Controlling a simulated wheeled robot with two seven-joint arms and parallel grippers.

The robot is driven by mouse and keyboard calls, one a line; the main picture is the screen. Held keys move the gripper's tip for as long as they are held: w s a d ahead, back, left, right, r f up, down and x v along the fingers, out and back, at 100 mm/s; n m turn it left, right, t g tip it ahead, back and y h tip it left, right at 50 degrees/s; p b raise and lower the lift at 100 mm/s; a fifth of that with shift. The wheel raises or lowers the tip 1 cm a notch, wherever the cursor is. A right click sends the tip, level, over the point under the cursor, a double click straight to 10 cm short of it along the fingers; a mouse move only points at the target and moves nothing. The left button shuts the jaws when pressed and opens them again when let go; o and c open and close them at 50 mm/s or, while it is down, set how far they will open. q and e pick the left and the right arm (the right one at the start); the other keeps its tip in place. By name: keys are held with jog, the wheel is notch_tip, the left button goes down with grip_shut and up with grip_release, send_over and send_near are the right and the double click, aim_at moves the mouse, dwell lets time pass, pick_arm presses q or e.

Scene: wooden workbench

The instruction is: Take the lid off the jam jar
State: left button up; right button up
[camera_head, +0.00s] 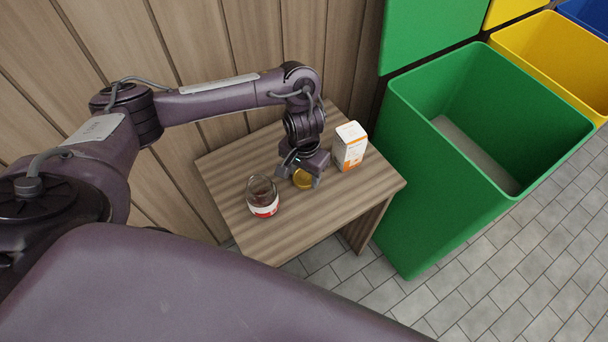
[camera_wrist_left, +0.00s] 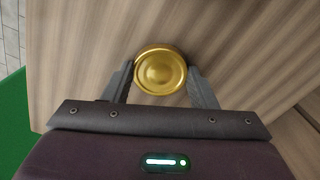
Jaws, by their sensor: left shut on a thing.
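The jam jar (camera_head: 262,197) is clear glass with a red and white label. It stands on the left part of the small wooden table, and its top looks open. The gold lid (camera_head: 303,178) is apart from the jar, to its right. My left gripper (camera_head: 302,177) is shut on the lid, low over the table; I cannot tell whether the lid touches the wood. In the left wrist view the round lid (camera_wrist_left: 160,71) sits between the two fingers (camera_wrist_left: 160,82). The jar is not seen in that view. My right gripper is not in view.
A white and orange carton (camera_head: 349,147) stands on the table just right of my left gripper. The table's (camera_head: 330,215) front part is clear. A green bin (camera_head: 420,190) stands close to the table's right side, with a yellow bin (camera_head: 560,60) beyond it. A wood-panelled wall is behind.

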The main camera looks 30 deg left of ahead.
aim_at(304, 175)
pick_arm(q)
jog(key=shift+w, duration=0.1)
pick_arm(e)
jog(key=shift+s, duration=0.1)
pick_arm(q)
jog(key=o, duration=1.1)
jog(key=shift+c, duration=0.2)
notch_tip(304, 175, up, 5)
jog(key=p, duration=0.3)
jog(key=shift+w+f, duration=0.1)
jog(key=shift+f, duration=0.1)
notch_tip(304, 175, up, 8)
jog(key=p, duration=0.3)
jog(key=shift+f+p, duration=0.2)
jog(key=shift+p, duration=0.1)
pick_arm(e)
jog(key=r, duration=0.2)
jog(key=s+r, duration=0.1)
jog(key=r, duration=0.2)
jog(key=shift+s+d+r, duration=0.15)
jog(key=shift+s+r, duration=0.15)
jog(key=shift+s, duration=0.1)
